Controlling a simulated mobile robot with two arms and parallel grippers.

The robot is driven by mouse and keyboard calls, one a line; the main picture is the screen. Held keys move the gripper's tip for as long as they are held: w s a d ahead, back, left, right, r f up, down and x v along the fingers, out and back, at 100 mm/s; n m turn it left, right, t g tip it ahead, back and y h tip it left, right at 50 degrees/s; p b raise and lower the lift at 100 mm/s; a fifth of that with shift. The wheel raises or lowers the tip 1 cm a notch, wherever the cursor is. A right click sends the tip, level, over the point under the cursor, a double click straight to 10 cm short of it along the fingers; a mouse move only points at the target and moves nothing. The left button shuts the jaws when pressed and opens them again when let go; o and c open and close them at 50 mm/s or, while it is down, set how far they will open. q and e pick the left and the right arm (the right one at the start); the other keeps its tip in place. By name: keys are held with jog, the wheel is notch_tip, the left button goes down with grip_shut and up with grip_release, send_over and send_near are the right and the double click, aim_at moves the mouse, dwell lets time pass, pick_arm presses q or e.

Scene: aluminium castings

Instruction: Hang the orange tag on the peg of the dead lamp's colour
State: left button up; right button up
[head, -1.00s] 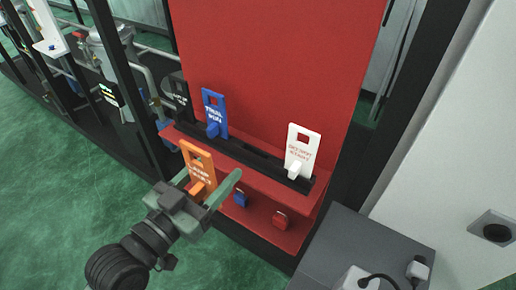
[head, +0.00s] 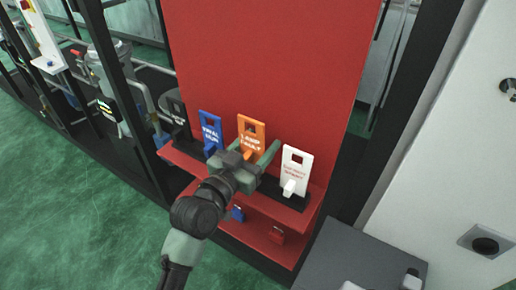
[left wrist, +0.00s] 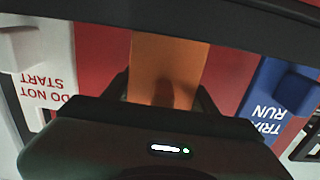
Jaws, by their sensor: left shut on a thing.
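The orange tag (head: 252,133), with a hole at its top and white lettering, stands upright between the blue tag (head: 210,128) and the white tag (head: 295,165) at the black rack (head: 272,187). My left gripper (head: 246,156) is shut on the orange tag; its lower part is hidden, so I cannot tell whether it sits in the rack. The left wrist view shows the orange tag (left wrist: 170,65) between the fingers, apart from its neighbours. I cannot make out any peg or lamp. My right gripper is not in view.
A dark tag (head: 175,108) stands at the rack's left end. Behind is a red panel (head: 265,60). A grey box (head: 355,255) stands at the lower right.

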aim_at(258, 155)
pick_arm(q)
jog(key=f, duration=0.1)
jog(key=f+p, duration=0.1)
jog(key=shift+s+a+f, duration=0.1)
jog(key=shift+s+f, duration=0.15)
jog(key=shift+f, duration=0.05)
grip_shut()
jog(key=shift+f, duration=0.35)
jog(key=shift+w, duration=0.1)
jog(key=o, duration=1.4)
grip_release()
jog(key=shift+w, duration=0.15)
jog(key=shift+c, duration=0.2)
jog(key=shift+r, duration=0.2)
